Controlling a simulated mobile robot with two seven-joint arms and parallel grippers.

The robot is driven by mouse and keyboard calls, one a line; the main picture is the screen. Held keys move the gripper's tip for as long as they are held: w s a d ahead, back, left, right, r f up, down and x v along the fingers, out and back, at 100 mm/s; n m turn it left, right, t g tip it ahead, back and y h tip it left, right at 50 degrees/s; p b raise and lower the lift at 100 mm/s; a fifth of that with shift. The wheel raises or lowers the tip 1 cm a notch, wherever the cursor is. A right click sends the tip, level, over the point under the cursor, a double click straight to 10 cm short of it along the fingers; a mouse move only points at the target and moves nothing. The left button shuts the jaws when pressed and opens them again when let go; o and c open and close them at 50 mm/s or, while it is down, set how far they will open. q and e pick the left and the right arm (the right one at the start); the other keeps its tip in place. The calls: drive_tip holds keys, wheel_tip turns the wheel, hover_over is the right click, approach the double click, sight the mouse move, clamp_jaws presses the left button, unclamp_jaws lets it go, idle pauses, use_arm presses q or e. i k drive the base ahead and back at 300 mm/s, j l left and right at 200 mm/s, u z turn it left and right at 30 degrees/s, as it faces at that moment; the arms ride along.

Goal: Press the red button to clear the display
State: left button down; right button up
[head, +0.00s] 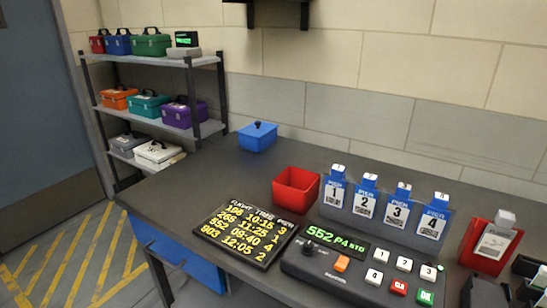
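A dark console (330,276) sits on the table's front right. Its green-lit display (337,243) reads about "552 P4 STO". The red button (399,287) is in the console's lower row, left of a green button (425,297) and below white numbered keys (404,264). An orange button (341,263) is under the display. My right gripper (507,284) seems to show as dark finger-like shapes at the lower right edge, apart from each other and right of the console, with nothing visible between them. It is clear of the red button. My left gripper is not in view.
A flight board (245,235) lies left of the console. Behind it are a red bin (296,189) and blue numbered pier holders (385,213). A red card holder (491,247) stands right. A blue box (257,137) is farther back. A shelf (150,103) holds several cases.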

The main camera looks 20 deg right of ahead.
sight(399, 287)
drive_tip(key=k+z, duration=0.1)
drive_tip(key=z, duration=0.3)
drive_tip(key=k+j+z, duration=0.1)
drive_tip(key=z, duration=0.25)
drive_tip(key=k+z, duration=0.1)
drive_tip(key=z, duration=0.3)
drive_tip(key=i+z, duration=0.2)
drive_tip(key=i, duration=0.25)
